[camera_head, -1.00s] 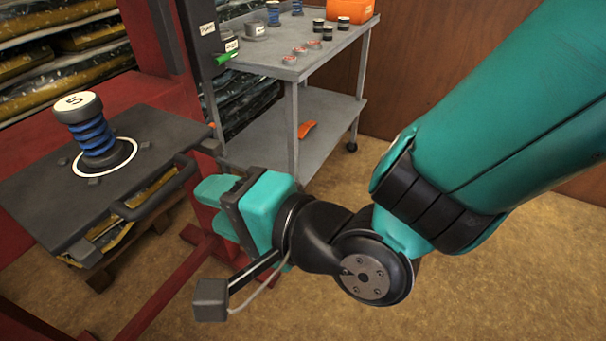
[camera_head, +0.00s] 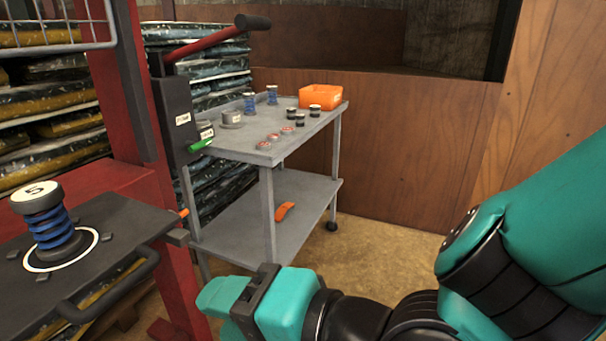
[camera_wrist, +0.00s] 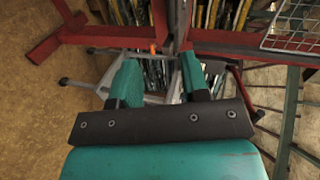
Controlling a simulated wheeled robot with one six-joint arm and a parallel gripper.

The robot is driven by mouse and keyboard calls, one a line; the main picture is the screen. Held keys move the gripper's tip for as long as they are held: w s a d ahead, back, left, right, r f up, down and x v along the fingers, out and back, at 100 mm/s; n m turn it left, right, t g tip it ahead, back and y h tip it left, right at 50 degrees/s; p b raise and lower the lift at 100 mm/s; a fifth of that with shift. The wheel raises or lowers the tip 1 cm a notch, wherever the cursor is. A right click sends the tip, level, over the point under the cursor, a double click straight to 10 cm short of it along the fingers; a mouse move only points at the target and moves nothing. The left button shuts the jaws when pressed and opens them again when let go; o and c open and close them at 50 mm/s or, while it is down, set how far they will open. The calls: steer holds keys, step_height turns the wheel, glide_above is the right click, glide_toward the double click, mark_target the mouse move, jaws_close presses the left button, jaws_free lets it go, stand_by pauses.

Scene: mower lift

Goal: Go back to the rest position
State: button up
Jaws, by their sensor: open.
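My gripper (camera_head: 222,305) is at the lower middle of the head view, in front of the grey cart and right of the lift platform. In the wrist view my gripper (camera_wrist: 158,75) has its two teal fingers apart with nothing between them. The fingers point toward the red lift frame (camera_wrist: 215,42) and the stacks behind it. A blue spring with a black cap marked 5 (camera_head: 48,222) stands upright on the dark lift platform (camera_head: 125,215), inside a white ring. My gripper is apart from it.
A grey two-shelf cart (camera_head: 235,148) holds an orange bin (camera_head: 320,96), blue springs, dark cylinders and reddish discs. An orange object (camera_head: 284,210) lies on its lower shelf. The red lift post (camera_head: 130,90) stands left of the cart. Bare floor (camera_head: 380,255) lies right of the cart.

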steer(key=d+r+n+g+h, duration=0.1)
steer(key=d+n+g+h, duration=0.65)
steer(key=d, duration=1.65)
step_height(320, 180, up, 17)
steer(key=n+t+h+p, duration=0.2)
steer(key=p, duration=1.5)
steer(key=shift+s+a+f+t+p, duration=0.15)
steer(key=shift+s+t+p, duration=0.2)
steer(key=shift+s, duration=0.1)
steer(key=shift+n, duration=0.25)
